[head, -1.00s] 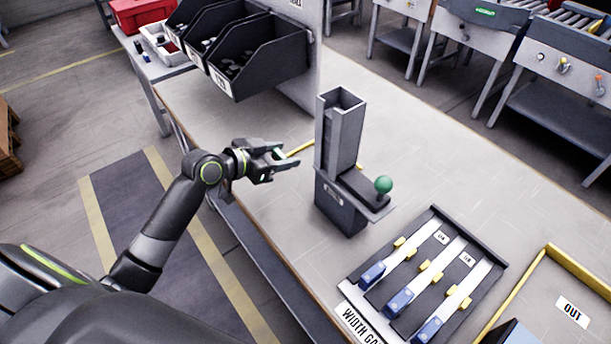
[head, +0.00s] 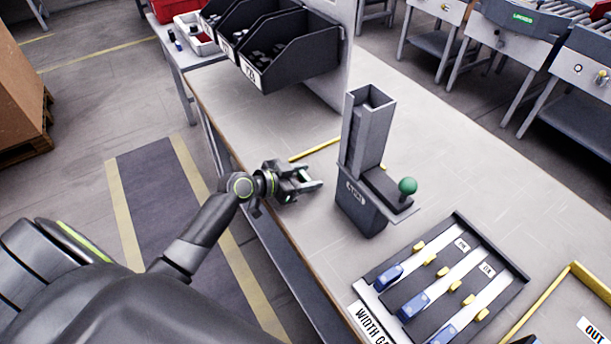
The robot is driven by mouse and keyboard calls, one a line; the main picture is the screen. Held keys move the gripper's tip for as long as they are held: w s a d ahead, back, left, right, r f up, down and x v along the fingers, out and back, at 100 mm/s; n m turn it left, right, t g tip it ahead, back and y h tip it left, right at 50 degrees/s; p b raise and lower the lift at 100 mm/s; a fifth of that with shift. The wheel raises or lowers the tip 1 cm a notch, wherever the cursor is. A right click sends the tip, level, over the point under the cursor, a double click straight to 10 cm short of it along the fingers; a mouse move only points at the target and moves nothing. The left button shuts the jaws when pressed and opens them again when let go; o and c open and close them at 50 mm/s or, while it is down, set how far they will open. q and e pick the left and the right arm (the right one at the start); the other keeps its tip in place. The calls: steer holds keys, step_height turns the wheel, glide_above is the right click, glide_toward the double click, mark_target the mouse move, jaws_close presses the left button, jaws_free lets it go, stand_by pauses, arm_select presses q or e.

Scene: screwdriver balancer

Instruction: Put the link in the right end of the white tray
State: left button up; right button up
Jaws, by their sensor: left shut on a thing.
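My left gripper (head: 310,188) is over the near left part of the bench, in front of and left of the grey upright chute. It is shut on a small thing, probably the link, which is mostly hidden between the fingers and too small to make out. The white tray (head: 207,48) is at the far left, on a side table next to the red bin. Something red and some dark pieces show in it. It is well away from my gripper. My right gripper is not in view.
The chute (head: 362,135) with a green-knobbed lever (head: 407,186) stands mid-bench. Black part bins (head: 295,72) stand between the gripper and the tray side. The width gauge (head: 455,285) lies at the front right. The bench left of the chute is mostly clear.

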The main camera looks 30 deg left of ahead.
arm_select(q)
steer(key=o, duration=0.9)
steer(key=shift+o, duration=0.2)
